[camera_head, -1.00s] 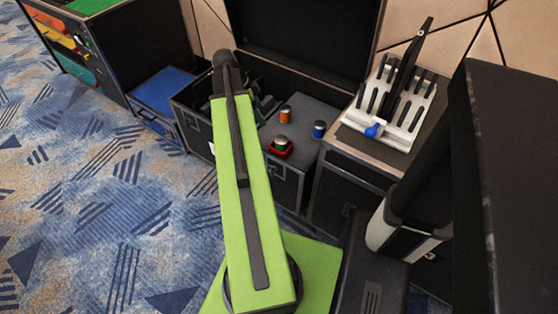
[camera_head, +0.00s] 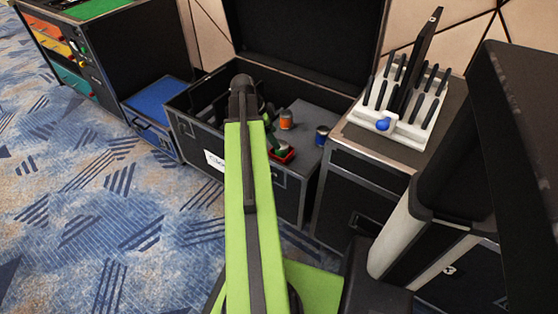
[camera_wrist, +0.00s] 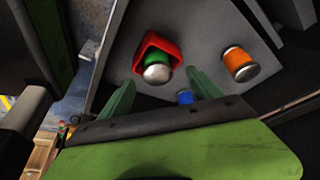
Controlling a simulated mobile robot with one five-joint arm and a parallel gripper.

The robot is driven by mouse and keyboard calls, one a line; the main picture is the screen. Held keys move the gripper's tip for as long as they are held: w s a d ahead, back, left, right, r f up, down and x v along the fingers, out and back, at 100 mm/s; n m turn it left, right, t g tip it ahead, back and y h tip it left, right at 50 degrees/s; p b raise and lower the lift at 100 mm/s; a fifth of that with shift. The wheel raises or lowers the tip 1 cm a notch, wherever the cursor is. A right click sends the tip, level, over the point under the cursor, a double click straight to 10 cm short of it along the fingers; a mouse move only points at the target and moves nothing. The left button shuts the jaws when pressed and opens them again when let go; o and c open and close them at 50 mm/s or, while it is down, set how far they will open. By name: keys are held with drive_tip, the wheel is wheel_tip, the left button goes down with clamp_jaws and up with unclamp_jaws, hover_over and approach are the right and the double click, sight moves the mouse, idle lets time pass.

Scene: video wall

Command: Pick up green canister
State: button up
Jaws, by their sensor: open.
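The green canister (camera_wrist: 154,58) has a silver domed end and sits in a red holder (camera_wrist: 161,43) on the grey case top. In the head view the green canister (camera_head: 281,147) and red holder (camera_head: 287,156) show just right of my arm, partly covered by it. In the wrist view my gripper (camera_wrist: 160,91) is open, its two green fingers apart and empty. The canister lies ahead of the fingertips, between them and nearer the left finger. I see no contact with it.
An orange canister (camera_wrist: 239,64) stands right of the red holder, and a blue canister (camera_wrist: 185,97) shows between the fingers. The open case's raised lid (camera_head: 310,40) stands behind. A white rack (camera_head: 400,110) stands on a cabinet at right. Carpet (camera_head: 110,220) is clear at left.

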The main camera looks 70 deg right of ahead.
sight(281, 151)
drive_tip(key=b+x, duration=0.5)
drive_tip(key=shift+a+f, duration=0.15)
drive_tip(key=shift+f, duration=0.1)
drive_tip(key=shift+r, duration=0.2)
drive_tip(key=c, duration=1.5)
